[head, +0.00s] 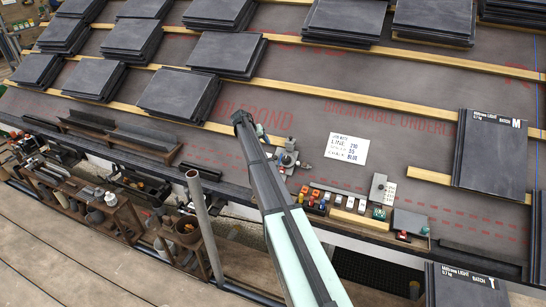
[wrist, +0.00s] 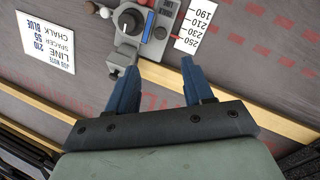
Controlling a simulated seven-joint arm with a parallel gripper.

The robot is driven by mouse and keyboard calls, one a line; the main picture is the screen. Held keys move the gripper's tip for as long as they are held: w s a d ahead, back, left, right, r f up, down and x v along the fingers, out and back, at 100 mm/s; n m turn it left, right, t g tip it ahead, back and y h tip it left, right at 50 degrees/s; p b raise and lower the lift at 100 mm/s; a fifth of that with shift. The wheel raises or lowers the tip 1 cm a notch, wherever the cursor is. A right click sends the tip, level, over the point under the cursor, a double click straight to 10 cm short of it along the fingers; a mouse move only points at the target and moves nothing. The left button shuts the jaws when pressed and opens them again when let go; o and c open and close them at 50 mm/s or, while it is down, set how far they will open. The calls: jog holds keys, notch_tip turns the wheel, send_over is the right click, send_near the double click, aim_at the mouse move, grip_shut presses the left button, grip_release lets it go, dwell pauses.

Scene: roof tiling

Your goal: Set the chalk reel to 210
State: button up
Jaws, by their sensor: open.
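The chalk reel (head: 288,158) is a grey device on the dark roof underlay, just right of my gripper (head: 243,118) in the head view. In the wrist view the reel (wrist: 150,22) has a round dark knob, a blue strip and a small red mark beside a white scale (wrist: 194,24) numbered about 190 to 250. I cannot tell the exact setting. My gripper (wrist: 158,66) is open and empty, its two blue fingers apart and pointing toward the reel.
Coloured blocks and small tools (head: 330,200) stand in a row below the note. Slate stacks (head: 181,94) sit on the wooden battens at the upper left. A labelled slate stack (head: 490,150) is at the right. The underlay around the note is clear.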

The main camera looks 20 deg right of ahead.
aim_at(275, 157)
jog(key=x, duration=1.3)
jog(key=shift+f, duration=0.45)
jog(key=shift+d, duration=0.1)
grip_shut()
